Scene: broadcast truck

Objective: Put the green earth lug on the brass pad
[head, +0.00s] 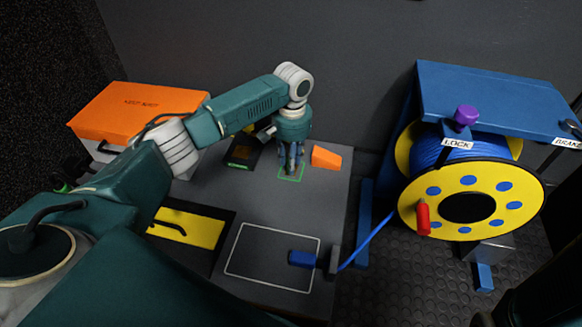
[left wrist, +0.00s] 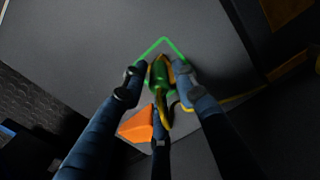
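The green earth lug (left wrist: 160,73) shows in the left wrist view with a yellow cable looping from it. It is over a green-outlined square (head: 291,179) on the grey bench. My left gripper (head: 291,168) points down there, and its fingers close in on both sides of the lug, seemingly touching it. In the head view the fingers hide the lug. A dark plate (head: 243,150) with a green label lies left of the gripper, partly behind my arm. I cannot clearly make out the brass pad on it. My right gripper is not in view.
An orange wedge (head: 325,157) stands just right of the gripper. An orange-lidded case (head: 135,111) is at the back left. A yellow panel (head: 188,228), a white-outlined area and a blue connector (head: 302,258) are nearer. A blue-yellow cable reel (head: 470,199) stands right of the bench.

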